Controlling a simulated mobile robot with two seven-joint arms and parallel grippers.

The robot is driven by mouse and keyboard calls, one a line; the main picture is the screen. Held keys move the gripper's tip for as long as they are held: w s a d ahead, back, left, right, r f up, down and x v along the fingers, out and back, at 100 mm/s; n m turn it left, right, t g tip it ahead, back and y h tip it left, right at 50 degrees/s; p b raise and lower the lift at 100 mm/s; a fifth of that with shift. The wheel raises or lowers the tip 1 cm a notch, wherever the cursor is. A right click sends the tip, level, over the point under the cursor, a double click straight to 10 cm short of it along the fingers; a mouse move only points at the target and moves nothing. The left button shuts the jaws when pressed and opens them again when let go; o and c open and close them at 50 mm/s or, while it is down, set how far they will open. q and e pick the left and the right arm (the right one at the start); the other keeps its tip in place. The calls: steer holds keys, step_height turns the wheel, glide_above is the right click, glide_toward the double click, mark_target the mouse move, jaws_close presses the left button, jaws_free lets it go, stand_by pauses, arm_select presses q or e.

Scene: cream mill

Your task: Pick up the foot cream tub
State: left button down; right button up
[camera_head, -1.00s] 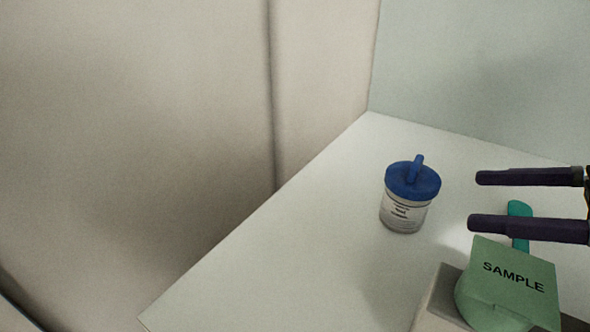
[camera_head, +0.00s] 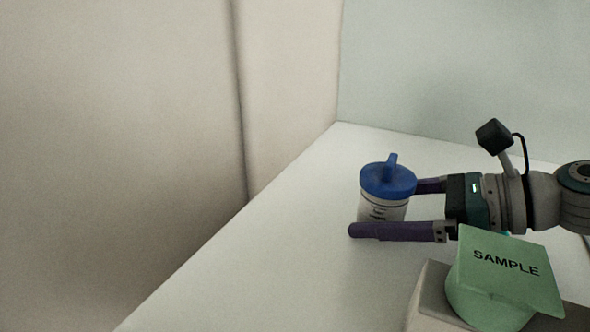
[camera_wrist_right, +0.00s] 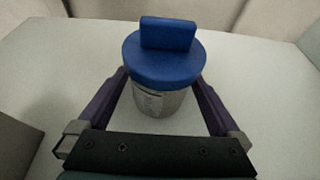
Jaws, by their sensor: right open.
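The foot cream tub (camera_head: 381,210) is a white labelled tub with a blue lid (camera_head: 388,180) that has an upright blue tab. It stands upright on the white table. My right gripper (camera_head: 382,208) reaches in from the right and is open, with one purple finger in front of the tub and the other partly hidden behind it. In the right wrist view the tub (camera_wrist_right: 160,101) stands between the two fingers (camera_wrist_right: 160,88), with a small gap visible on each side near the finger bases. The left gripper is not in view.
A green container with a flap marked SAMPLE (camera_head: 505,270) stands on a pale block (camera_head: 432,300) at the front right, close below my right arm. A wall rises behind the table (camera_head: 250,265). The table's left part is clear.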

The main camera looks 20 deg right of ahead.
steer(key=shift+c, duration=0.2)
jaws_close()
stand_by(0.6)
steer(key=shift+r, duration=0.15)
steer(key=shift+r, duration=0.25)
step_height(320, 180, up, 19)
steer(key=p, duration=0.7)
steer(key=shift+r+p, duration=0.15)
steer(key=shift+p, duration=0.2)
